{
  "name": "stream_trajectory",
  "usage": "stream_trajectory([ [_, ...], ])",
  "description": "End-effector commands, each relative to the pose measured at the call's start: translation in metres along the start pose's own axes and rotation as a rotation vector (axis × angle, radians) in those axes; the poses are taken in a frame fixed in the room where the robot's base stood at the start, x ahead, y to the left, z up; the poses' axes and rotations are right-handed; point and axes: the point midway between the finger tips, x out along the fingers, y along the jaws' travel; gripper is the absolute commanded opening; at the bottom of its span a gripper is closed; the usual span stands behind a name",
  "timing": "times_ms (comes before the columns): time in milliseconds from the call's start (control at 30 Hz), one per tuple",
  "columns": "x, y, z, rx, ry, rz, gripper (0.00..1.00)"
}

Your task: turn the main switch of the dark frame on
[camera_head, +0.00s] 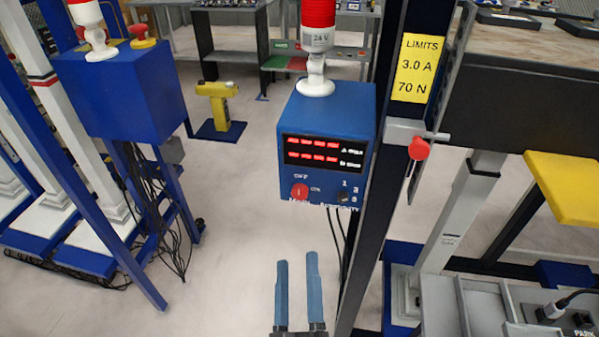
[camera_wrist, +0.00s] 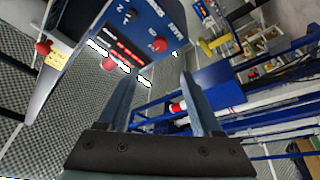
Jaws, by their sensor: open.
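The blue control box (camera_head: 352,125) hangs on the dark frame (camera_head: 372,215), with lit red digit rows on its face. The main switch (camera_head: 299,191) is a red knob at the lower left of that face, with OFF printed above it and ON to its right. I cannot tell clearly which mark it points to. My gripper (camera_head: 297,257) is open and empty, below the box and apart from the knob. In the wrist view the red knob (camera_wrist: 160,45) shows just beyond and between my two fingers (camera_wrist: 157,76).
A small black selector (camera_head: 343,197) sits right of the knob. A red clamp knob (camera_head: 418,149) and a yellow limits label (camera_head: 417,68) are on the dark frame. A second blue box (camera_head: 120,92) stands on a blue frame at left.

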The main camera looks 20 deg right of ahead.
Motion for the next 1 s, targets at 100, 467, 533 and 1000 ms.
stream_trajectory([
  [100,-0.008,0.002,0.005,-0.028,-0.024,0.001,0.66],
  [467,0.043,0.003,0.006,-0.032,-0.023,0.006,0.66],
  [533,0.056,0.003,0.007,-0.032,-0.024,0.005,0.66],
  [1000,0.116,0.001,0.009,-0.031,-0.026,0.001,0.66],
])
